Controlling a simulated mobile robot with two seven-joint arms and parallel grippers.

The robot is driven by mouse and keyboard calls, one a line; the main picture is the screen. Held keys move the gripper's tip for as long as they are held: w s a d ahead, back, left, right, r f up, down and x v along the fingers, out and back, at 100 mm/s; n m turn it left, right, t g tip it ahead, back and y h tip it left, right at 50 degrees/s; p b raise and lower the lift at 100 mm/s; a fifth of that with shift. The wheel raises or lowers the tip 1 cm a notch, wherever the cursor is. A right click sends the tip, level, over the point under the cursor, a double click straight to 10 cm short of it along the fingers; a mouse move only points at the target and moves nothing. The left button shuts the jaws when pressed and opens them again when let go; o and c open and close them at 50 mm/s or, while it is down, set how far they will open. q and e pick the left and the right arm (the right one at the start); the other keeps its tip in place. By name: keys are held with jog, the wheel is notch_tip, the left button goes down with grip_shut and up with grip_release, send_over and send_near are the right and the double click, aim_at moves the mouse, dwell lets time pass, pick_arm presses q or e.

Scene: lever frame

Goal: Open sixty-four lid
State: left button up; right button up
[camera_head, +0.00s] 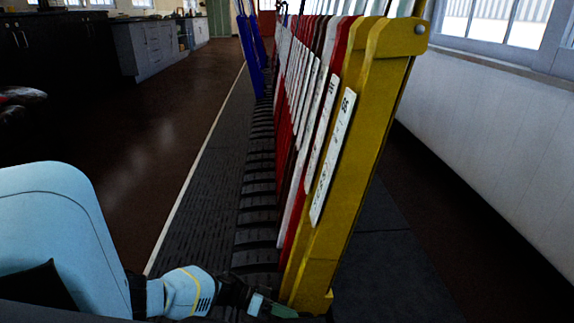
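A row of lever plates stands along the frame. The nearest is a yellow lever (345,160) with a white label (333,158) whose marks I cannot read for certain. Red levers (322,90) with white labels stand behind it. I cannot make out a lid marked sixty-four. My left arm comes in from the lower left. Its gripper (282,311) is low at the bottom edge, close to the foot of the yellow lever. Its fingers are mostly cut off or dark, so I cannot tell if they are open or touching anything. My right gripper is out of view.
Blue levers (250,52) stand at the far end of the row. Dark slotted floor plates (205,185) run along its left. Open brown floor (150,140) lies further left, with grey cabinets (150,48) behind. A white wall (490,140) with windows closes off the right.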

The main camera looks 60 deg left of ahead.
aim_at(290, 322)
pick_arm(q)
grip_shut()
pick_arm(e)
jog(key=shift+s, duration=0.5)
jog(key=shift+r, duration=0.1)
